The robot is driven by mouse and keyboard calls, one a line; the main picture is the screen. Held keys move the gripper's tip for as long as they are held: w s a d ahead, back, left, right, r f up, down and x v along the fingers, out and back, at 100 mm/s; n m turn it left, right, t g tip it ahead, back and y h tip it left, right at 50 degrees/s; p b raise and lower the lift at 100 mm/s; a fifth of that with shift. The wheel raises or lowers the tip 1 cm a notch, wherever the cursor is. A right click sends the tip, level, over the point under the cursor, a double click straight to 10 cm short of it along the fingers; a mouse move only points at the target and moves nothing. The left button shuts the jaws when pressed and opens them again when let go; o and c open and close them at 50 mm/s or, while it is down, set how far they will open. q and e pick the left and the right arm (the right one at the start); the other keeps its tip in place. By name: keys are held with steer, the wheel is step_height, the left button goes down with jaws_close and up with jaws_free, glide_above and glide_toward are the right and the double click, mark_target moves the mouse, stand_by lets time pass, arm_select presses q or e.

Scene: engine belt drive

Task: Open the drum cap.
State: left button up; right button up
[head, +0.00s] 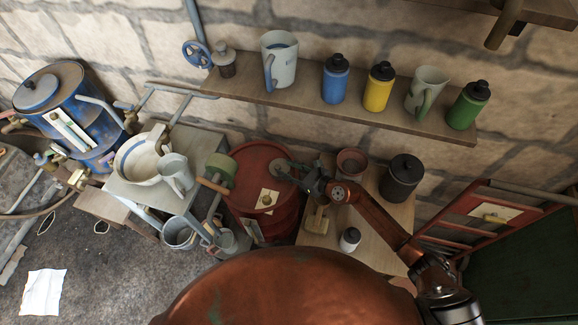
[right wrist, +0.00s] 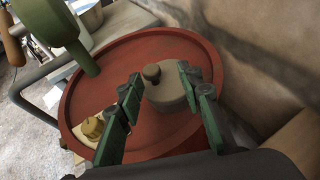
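The red drum (head: 258,158) stands below the wall shelf. Its round grey cap (right wrist: 172,92) with a small dark knob (right wrist: 152,72) sits on the drum's top. The cap also shows in the head view (head: 278,167), partly hidden by my right gripper. My right gripper (right wrist: 160,82) is open, its green fingers apart above the drum top. In the wrist view the knob lies between the fingertips, and the right finger overlaps the cap's edge. I cannot tell whether anything touches. My left gripper is not in view.
A green hand pump (right wrist: 50,22) stands at the drum's left edge. A wooden table (head: 318,240) with a dark pot (head: 401,177) is to the right. The shelf (head: 300,103) holds bottles and jugs.

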mark_target(279, 166)
steer(key=a, duration=0.2)
steer(key=shift+w+a, duration=0.25)
steer(key=shift+a, duration=0.3)
steer(key=c, duration=0.3)
steer(key=shift+f, duration=0.1)
steer(key=c, duration=0.3)
steer(key=shift+w+d+f, duration=0.1)
steer(key=shift+d, duration=0.15)
jaws_close()
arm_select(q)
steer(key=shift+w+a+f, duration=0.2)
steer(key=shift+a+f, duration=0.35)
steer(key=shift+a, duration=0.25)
arm_select(e)
steer(key=shift+d, duration=0.1)
steer(key=shift+f, duration=0.15)
